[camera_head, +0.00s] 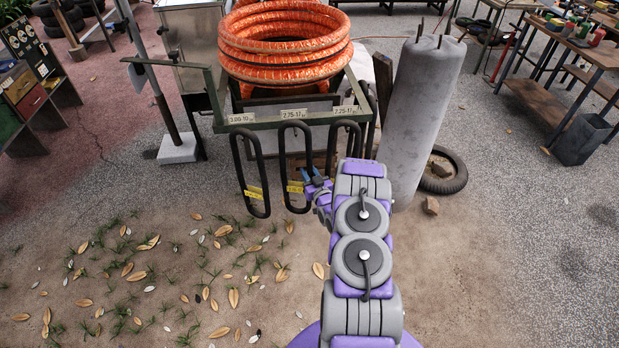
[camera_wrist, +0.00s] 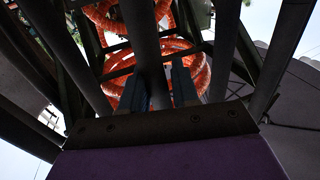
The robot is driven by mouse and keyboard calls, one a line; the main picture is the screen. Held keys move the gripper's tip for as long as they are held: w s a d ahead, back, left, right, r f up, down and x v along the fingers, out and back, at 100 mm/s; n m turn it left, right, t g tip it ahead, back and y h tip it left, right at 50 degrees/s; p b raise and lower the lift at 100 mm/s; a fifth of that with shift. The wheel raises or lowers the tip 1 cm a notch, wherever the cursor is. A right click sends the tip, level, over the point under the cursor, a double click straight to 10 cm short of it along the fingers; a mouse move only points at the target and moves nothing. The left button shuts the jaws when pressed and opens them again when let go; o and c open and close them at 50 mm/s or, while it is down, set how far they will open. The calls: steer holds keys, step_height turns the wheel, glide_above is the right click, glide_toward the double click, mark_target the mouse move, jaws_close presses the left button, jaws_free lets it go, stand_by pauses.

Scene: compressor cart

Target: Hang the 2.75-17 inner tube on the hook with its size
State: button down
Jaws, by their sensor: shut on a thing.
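My gripper (camera_head: 314,180), with blue fingers, is shut on the right side of the middle black inner tube (camera_head: 284,160), low down near its yellow tag (camera_head: 295,187). In the wrist view the dark tube (camera_wrist: 143,45) runs between the two fingers (camera_wrist: 157,92). The tube's top is at the green rail (camera_head: 270,118), below the label reading 2.75-17 (camera_head: 294,114); I cannot tell whether it sits on a hook. Another tagged black tube (camera_head: 240,165) hangs left, below a label that seems to read 3.00-10 (camera_head: 241,118). A third (camera_head: 331,150) hangs right, below a 2.25-17 label (camera_head: 346,109), partly behind my arm.
Orange coiled hose (camera_head: 285,45) lies on the cart behind the rail. A grey cylinder (camera_head: 420,110) stands close on the right, with a tyre (camera_head: 445,172) on the ground behind it. A post with a white base (camera_head: 178,149) stands left. The leafy ground in front is free.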

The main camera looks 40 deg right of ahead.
steer(key=shift+w+d+f, duration=0.45)
steer(key=shift+w+f, duration=0.05)
steer(key=shift+f, duration=0.3)
steer(key=shift+w+f, duration=0.1)
steer(key=shift+f, duration=0.5)
steer(key=c, duration=0.8)
jaws_free()
steer(key=shift+o, duration=0.2)
steer(key=p+v, duration=0.3)
steer(key=v, duration=1.4)
